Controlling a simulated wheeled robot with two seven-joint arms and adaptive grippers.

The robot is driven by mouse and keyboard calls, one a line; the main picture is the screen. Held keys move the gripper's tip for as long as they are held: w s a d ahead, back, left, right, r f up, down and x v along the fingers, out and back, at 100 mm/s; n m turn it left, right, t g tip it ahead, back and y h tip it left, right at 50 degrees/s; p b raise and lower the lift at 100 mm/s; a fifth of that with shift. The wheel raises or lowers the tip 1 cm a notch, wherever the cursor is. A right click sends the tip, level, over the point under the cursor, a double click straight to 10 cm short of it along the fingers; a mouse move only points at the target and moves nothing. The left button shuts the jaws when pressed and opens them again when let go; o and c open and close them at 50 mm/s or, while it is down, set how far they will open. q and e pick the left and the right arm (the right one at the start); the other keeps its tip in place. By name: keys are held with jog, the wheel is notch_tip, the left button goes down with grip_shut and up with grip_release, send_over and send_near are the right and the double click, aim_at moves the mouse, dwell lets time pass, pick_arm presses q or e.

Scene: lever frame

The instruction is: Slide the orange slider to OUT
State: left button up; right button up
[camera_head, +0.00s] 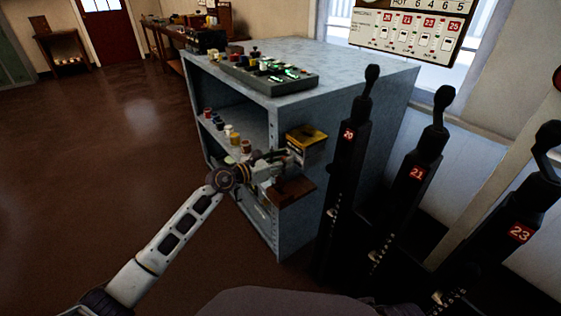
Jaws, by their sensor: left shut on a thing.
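My left gripper (285,160) is at the side of the blue-grey cabinet (348,148), between a yellow and black box (306,143) and a brown block (291,191) just below. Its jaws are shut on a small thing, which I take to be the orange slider. The gripper and the small size hide the slider's shape and position. No OUT mark can be read. My right gripper is not in view.
Tall black levers numbered 20 (347,135), 21 (417,172) and 23 (519,233) stand close on the right. A panel with lit buttons (263,70) lies on the cabinet top. Small coloured reels sit on its shelf. The floor at left is clear.

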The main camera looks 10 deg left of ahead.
pick_arm(q)
jog(key=shift+d+r, duration=0.15)
jog(key=shift+r, duration=0.1)
jog(key=shift+c, duration=0.7)
jog(key=shift+r, duration=0.1)
